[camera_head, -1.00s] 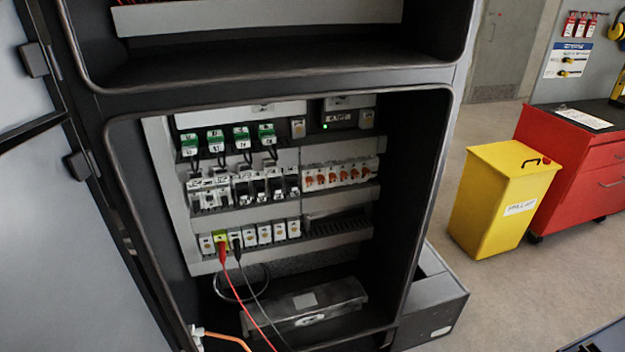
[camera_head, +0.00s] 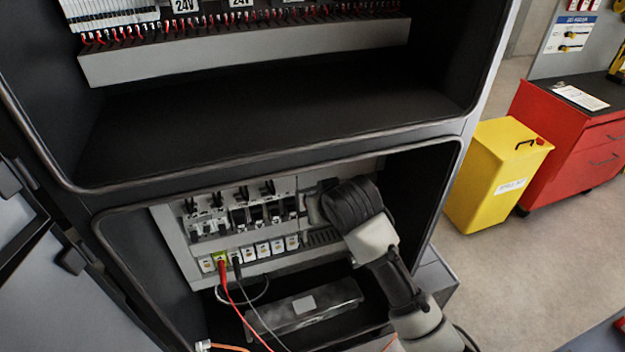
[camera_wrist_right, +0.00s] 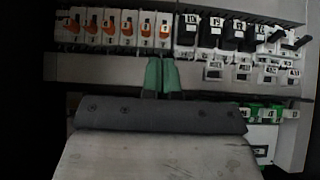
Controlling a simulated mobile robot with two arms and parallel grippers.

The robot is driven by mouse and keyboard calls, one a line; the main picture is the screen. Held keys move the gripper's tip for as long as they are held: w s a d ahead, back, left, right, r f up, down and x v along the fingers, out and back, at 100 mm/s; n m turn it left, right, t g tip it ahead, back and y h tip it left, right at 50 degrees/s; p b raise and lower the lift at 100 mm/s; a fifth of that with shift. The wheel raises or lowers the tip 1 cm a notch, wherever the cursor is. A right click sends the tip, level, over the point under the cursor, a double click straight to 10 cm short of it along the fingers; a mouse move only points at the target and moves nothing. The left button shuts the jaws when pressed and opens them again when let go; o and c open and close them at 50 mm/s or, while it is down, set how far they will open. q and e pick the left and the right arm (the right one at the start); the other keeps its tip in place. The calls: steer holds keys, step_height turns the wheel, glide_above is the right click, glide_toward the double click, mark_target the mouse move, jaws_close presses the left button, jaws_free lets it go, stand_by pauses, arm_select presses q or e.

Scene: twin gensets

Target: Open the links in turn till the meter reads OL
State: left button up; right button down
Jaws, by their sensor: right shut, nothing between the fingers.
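The orange-levered links (camera_wrist_right: 108,27) stand in a row at the upper left of the right wrist view. In the head view my right arm hides this row. My right gripper (camera_wrist_right: 160,75) is shut and empty, its green fingertips just below the right end of the link row in the wrist view; contact cannot be told. In the head view its fingers are hidden behind my wrist. A red lead (camera_head: 225,280) and a black lead (camera_head: 245,285) are plugged into neighbouring terminals low in the cabinet. No meter display is seen. My left gripper is out of view.
Black breakers (camera_wrist_right: 230,35) stand right of the links, with green-topped modules (camera_wrist_right: 262,113) lower down. The cabinet's dark middle shelf (camera_head: 290,110) overhangs the lower bay. A yellow bin (camera_head: 490,180) and red drawer cabinet (camera_head: 570,140) stand outside at right.

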steer(key=p+x, duration=0.2)
steer(key=x, duration=0.6)
steer(key=shift+w+a+r, duration=0.25)
steer(key=shift+w+r, duration=0.05)
steer(key=shift+w, duration=0.15)
step_height(320, 180, down, 2)
steer(key=shift+s+f, duration=0.15)
steer(key=shift+s, duration=0.05)
stand_by(0.3)
